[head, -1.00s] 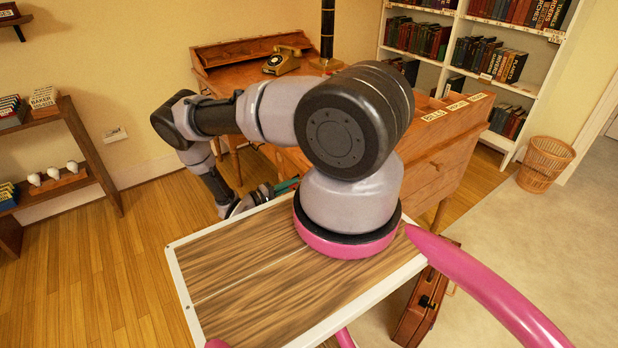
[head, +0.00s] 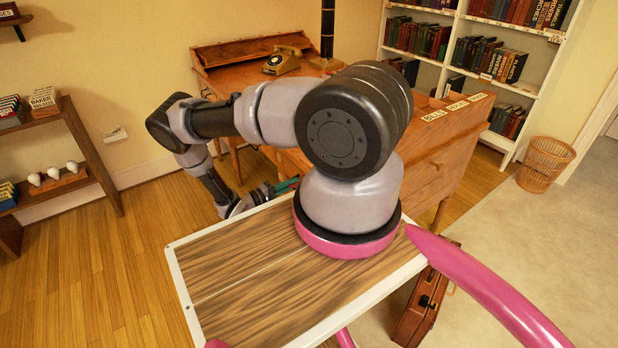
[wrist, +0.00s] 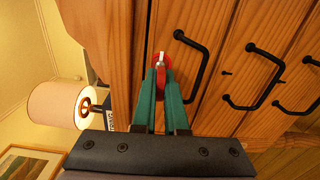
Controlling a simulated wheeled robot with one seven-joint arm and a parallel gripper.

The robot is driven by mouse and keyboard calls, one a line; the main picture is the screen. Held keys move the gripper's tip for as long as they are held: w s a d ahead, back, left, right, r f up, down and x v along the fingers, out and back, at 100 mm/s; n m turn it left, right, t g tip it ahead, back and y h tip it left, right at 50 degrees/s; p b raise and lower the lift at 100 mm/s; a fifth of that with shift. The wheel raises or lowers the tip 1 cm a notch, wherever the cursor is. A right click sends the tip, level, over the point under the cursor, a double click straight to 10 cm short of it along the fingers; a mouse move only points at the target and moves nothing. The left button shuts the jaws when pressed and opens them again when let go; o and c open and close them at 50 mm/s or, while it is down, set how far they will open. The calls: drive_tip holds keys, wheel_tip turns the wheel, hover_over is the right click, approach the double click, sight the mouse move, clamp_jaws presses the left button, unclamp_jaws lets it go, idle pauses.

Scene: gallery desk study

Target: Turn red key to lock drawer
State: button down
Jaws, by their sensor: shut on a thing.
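The red key (wrist: 163,70) shows in the wrist view at the front of a wooden drawer (wrist: 187,92). My gripper (wrist: 161,77) has its two green fingers close together, shut on the key. A pale strip shows at the key's far end, and I cannot tell its turn angle exactly. The drawer has a black bar handle (wrist: 207,62) right beside the key. In the head view my gripper (head: 287,186) is mostly hidden by my arm and the wooden top, low by the desk (head: 255,58). The key is hidden there.
More drawer fronts with black handles (wrist: 229,103) lie to the right in the wrist view. A lamp (wrist: 58,104) stands at left. A telephone (head: 282,62) sits on the desk. A briefcase (head: 424,307) and a wicker basket (head: 545,164) stand on the floor at right.

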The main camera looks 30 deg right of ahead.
drive_tip(key=shift+n, duration=1.2)
drive_tip(key=n, duration=0.3)
drive_tip(key=n, duration=0.3)
drive_tip(key=shift+n, duration=1.5)
